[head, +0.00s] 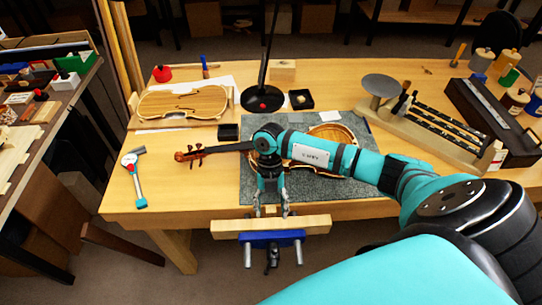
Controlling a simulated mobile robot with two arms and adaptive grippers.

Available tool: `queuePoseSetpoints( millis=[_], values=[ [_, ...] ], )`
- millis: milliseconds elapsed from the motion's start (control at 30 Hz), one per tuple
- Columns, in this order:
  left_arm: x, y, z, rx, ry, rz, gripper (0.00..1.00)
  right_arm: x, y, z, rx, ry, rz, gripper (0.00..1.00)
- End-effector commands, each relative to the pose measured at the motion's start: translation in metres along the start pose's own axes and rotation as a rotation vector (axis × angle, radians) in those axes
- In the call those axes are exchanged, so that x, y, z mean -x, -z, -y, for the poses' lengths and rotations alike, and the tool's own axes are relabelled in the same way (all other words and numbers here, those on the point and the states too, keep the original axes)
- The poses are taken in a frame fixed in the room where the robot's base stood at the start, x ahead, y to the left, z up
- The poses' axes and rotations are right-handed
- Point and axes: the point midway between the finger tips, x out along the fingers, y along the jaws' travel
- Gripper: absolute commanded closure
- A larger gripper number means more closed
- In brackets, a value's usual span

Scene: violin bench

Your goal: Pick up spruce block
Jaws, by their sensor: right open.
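A small pale wooden block (283,70), which looks like the spruce block, sits at the back of the bench (345,87), right of the black lamp stem. My right gripper (271,212) is open and empty. It points down near the bench's front edge, just above or behind the wooden vise jaw (315,225). It is well in front of the block, with the lamp base (262,99) between them. My left gripper is not in view.
A violin (230,148) lies on the grey mat (251,190), partly hidden by my right arm. Small black trays (301,99) sit near the lamp.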

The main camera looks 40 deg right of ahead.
Motion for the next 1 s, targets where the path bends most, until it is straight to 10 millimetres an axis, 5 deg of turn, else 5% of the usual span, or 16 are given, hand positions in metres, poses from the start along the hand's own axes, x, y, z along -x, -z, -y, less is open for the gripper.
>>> queuePoseSetpoints(
  millis=[200, 600, 833, 1000],
  values=[
    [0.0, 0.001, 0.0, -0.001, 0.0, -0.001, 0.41, -0.001, 0.0, 0.0, 0.0, -0.001, 0.001, 0.44],
    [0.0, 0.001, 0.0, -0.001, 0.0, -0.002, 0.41, 0.0, 0.0, 0.0, 0.0, 0.0, 0.001, 0.91],
    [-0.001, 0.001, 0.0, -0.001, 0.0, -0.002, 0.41, 0.003, 0.0, 0.0, 0.0, -0.001, 0.002, 0.92],
    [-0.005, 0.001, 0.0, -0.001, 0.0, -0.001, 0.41, 0.024, 0.008, 0.0, 0.002, -0.002, 0.006, 0.92]
  ],
)
